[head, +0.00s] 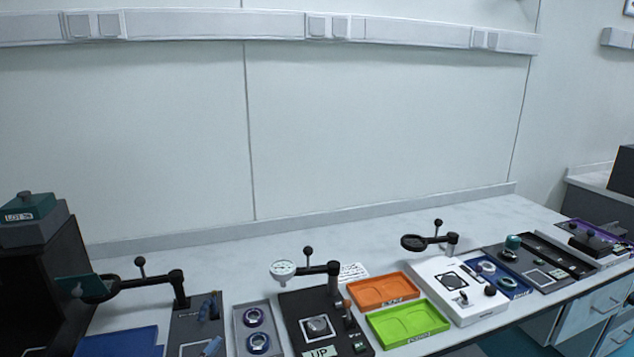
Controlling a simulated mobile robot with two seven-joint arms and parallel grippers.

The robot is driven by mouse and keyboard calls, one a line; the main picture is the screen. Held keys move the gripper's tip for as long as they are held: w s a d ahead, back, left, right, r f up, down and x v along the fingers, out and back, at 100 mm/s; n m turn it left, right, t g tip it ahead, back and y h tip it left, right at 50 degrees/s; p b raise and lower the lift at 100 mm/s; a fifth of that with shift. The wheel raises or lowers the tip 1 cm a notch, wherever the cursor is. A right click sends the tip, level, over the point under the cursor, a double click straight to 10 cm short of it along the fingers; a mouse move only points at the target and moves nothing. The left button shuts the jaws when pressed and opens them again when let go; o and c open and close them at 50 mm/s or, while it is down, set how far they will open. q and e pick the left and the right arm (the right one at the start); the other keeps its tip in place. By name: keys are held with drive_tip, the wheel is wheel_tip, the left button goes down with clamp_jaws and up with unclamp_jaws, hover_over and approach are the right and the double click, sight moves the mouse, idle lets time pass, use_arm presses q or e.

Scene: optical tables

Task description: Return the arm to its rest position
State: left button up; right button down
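Neither of my grippers shows in the head view, and I cannot make out either arm for certain. The white bench (215,262) runs across the lower part of the view against a plain wall. On it stand several fixtures: a grey one with a black arm (148,283) at left, a black one with a white dial gauge (283,270) at centre, and a white one with a black ring-shaped head (413,242) right of centre.
An orange tray (384,278) and a green tray (383,336) lie between the centre and white fixtures. A dark cabinet (62,260) with a labelled teal box (28,208) stands at left. Dark plates fill the right end. The bench strip along the wall is clear.

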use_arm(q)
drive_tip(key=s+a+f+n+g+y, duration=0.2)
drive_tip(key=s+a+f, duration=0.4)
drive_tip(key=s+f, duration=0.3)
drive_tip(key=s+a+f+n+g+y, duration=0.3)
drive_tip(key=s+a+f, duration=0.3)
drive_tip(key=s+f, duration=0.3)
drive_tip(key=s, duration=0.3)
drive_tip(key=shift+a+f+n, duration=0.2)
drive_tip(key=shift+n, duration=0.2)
